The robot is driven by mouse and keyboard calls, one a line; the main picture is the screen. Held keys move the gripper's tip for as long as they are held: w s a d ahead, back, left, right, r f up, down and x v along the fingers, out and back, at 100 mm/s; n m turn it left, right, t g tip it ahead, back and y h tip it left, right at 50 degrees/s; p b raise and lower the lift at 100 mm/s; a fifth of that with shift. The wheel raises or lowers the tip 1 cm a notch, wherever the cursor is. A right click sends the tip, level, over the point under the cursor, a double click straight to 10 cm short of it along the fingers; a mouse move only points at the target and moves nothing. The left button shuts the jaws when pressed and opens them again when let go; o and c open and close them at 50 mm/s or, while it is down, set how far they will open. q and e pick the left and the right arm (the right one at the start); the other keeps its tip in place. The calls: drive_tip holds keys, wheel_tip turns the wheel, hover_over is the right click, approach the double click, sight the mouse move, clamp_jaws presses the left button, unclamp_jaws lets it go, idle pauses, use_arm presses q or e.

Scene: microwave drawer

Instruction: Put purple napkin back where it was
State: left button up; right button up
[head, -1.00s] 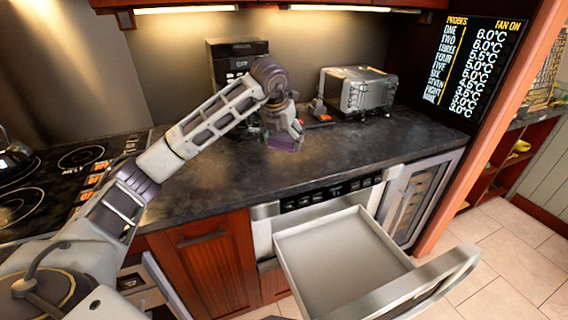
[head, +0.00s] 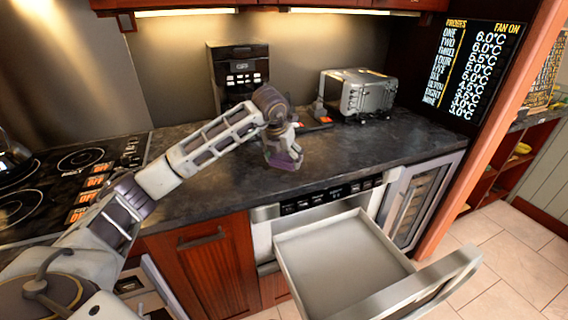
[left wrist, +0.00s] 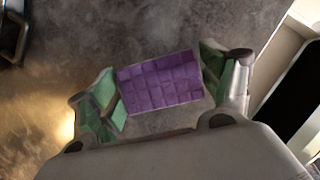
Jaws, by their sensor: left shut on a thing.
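The purple napkin (left wrist: 160,83) shows in the left wrist view as a flat, creased purple rectangle between the green pads of my left gripper (left wrist: 161,92). My left gripper (head: 284,160) is shut on it. In the head view the napkin (head: 287,160) is a small purple patch at the fingertips, over the dark countertop (head: 205,205) near its front edge. I cannot tell if it touches the counter. My right gripper is not in view.
The microwave drawer (head: 345,255) stands pulled out and empty below the counter, right of my left gripper. A black coffee machine (head: 238,75) and a silver toaster (head: 362,95) stand at the back. The cooktop (head: 70,175) is at left. The counter's front middle is clear.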

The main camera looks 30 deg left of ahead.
use_arm(q)
drive_tip(key=shift+f, duration=1.1)
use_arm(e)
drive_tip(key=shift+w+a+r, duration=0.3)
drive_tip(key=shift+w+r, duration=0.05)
use_arm(q)
drive_tip(key=shift+f, duration=0.1)
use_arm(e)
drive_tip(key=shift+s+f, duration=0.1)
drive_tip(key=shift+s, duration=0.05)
use_arm(q)
drive_tip(key=o, duration=1)
drive_tip(key=shift+c, duration=0.2)
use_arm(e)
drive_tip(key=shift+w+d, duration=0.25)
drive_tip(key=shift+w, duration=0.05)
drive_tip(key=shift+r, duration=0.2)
